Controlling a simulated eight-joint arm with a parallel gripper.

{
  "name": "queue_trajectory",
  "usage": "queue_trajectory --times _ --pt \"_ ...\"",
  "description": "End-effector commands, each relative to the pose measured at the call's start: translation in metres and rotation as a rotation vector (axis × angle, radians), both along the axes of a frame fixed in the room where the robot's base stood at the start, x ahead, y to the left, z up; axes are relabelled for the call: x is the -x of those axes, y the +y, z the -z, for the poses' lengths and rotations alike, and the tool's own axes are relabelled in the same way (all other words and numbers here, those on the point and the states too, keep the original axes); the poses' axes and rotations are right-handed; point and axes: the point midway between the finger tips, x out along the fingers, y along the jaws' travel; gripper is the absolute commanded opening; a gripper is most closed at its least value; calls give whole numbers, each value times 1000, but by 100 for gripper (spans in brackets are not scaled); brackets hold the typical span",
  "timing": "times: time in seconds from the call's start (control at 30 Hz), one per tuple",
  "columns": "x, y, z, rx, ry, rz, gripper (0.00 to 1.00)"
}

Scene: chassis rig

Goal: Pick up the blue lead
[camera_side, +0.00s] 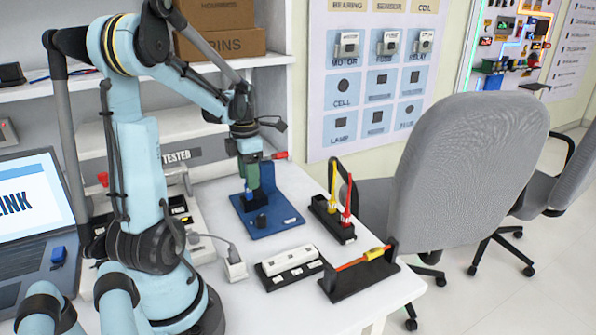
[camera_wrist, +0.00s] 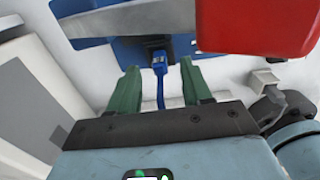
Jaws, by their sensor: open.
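The blue lead (camera_wrist: 160,66) has a blue plug end and a thin blue cable in the wrist view. The plug end is at a small black holder (camera_wrist: 154,46) on a blue base (camera_wrist: 95,27). My gripper (camera_wrist: 158,72) has two green fingers, apart, one on each side of the lead. I cannot tell whether either finger touches it. In the side view my gripper (camera_side: 250,184) points down over the blue base (camera_side: 270,219), and a small blue part of the lead (camera_side: 249,195) shows at its tip.
A large red part (camera_wrist: 256,25) fills the wrist view's upper right. A black stand with yellow and red leads (camera_side: 331,215) is right of the blue base. A white strip (camera_side: 289,261) and a black holder with an orange-yellow lead (camera_side: 358,272) lie nearer the front. A laptop (camera_side: 30,225) is left.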

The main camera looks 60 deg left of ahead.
Motion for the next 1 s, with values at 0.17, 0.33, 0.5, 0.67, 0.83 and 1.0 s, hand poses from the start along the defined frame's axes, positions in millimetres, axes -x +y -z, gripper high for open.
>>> queue_trajectory --times 0.17,0.33,0.5,0.67,0.83,1.0 --pt "5 1 23 0 -1 -1 49" --pt "5 1 36 -1 -3 0 49" --pt "5 1 39 -1 -3 1 49" --pt "5 1 39 -1 -3 1 43" --pt "5 1 38 -1 -3 1 17" --pt "5 1 38 -1 -3 1 0"
